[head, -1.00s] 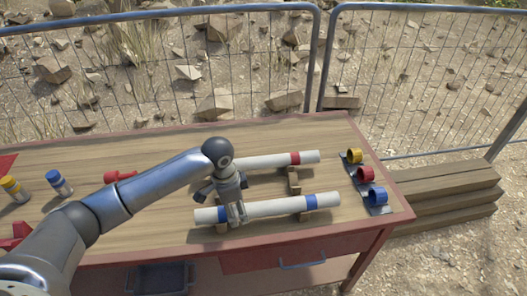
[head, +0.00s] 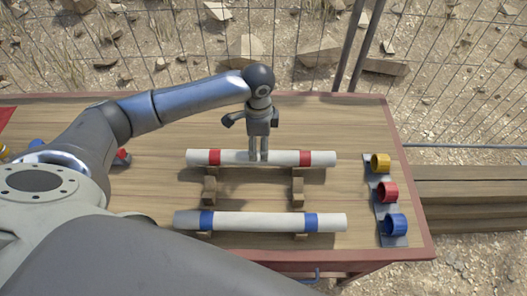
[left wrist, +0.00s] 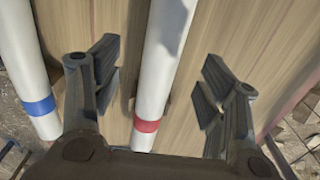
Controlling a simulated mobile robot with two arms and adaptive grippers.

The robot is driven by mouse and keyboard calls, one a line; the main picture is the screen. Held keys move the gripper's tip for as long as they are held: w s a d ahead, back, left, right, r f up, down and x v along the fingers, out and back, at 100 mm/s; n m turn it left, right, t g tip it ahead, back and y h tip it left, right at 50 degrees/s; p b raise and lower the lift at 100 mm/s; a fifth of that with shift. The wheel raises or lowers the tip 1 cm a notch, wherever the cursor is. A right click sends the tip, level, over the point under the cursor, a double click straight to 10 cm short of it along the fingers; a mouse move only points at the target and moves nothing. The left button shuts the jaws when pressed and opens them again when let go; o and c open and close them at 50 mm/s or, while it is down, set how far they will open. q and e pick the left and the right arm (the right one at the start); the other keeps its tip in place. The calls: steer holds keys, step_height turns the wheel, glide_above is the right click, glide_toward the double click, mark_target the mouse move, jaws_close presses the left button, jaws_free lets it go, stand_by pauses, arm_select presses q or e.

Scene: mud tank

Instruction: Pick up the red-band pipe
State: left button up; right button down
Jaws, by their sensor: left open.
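The red-band pipe (head: 225,157) is white with a red band near each end. It lies level on wooden supports on the table. My left gripper (head: 258,157) is over its middle, pointing down, and its fingers overlap the pipe in the head view. In the left wrist view the open fingers (left wrist: 161,82) stand apart on both sides of the red-band pipe (left wrist: 168,50), with gaps on each side. Whether the tips reach below the pipe's top I cannot tell. My right gripper is not in view.
A rack with yellow (head: 380,163), red (head: 387,192) and blue (head: 395,225) rings stands at the right. A wire fence (head: 450,80) rises behind the table.

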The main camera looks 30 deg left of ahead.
arm_select(q)
steer(key=shift+s+f, duration=0.15)
steer(key=shift+f, duration=0.85)
steer(key=f, duration=0.1)
steer(key=f+p, duration=0.1)
steer(key=f, duration=0.1)
steer(key=w+f, duration=0.1)
steer(key=f, duration=0.1)
steer(key=shift+p, duration=0.4)
steer(key=shift+f, duration=0.35)
steer(key=shift+c, duration=1.3)
steer(key=c, duration=1.1)
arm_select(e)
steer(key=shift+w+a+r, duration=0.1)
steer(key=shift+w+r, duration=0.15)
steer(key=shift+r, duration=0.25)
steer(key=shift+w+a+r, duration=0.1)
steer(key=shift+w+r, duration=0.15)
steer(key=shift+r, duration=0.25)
